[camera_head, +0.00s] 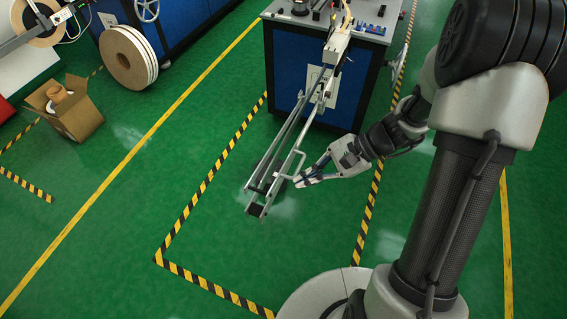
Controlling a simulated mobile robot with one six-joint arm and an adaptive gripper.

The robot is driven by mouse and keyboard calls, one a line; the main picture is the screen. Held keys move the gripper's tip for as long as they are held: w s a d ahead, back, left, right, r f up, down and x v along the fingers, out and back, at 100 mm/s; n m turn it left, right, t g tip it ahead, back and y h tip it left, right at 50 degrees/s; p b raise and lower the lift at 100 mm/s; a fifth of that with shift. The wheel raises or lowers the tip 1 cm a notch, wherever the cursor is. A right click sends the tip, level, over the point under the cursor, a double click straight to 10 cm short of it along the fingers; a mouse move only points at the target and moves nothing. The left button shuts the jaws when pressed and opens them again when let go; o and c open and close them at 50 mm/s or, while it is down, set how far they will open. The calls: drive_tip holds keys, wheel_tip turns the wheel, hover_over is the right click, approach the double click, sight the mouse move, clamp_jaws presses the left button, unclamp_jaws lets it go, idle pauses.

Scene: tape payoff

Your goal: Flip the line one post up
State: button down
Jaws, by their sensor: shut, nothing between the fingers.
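A long metal rail frame (285,140) reaches out from the blue machine (318,90) toward me, its near end hanging over the green floor. A thin bent bar (297,153) stands out on the right side of the rail. My gripper (300,181) is shut and empty, just right of the rail's near end and below the bent bar. I cannot tell whether its fingertips touch the rail. I cannot make out separate posts or a tape line on the frame at this size.
Yellow-black striped tape (205,186) marks the floor around the rail. A large white reel (128,58) stands at the upper left, with an open cardboard box (78,118) below it. The floor left of the rail is clear. My own arm fills the right side.

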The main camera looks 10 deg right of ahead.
wheel_tip(320, 180, down, 8)
drive_tip(key=w+d+m+t+y+p, duration=0.2)
drive_tip(key=w+m+t, duration=0.1)
drive_tip(key=m, duration=0.3)
drive_tip(key=m+t+p, duration=0.2)
drive_tip(key=m+t, duration=0.2)
drive_tip(key=m, duration=0.2)
approach(276, 190)
drive_tip(key=s+d, duration=0.2)
drive_tip(key=d, duration=0.1)
drive_tip(key=shift+f, duration=0.45)
drive_tip(key=b+x, duration=0.2)
drive_tip(key=x, duration=0.8)
drive_tip(key=shift+s+a, duration=0.1)
drive_tip(key=shift+s, duration=0.05)
drive_tip(key=r, duration=0.2)
drive_tip(key=shift+w+r, duration=0.25)
drive_tip(key=shift+r, duration=0.85)
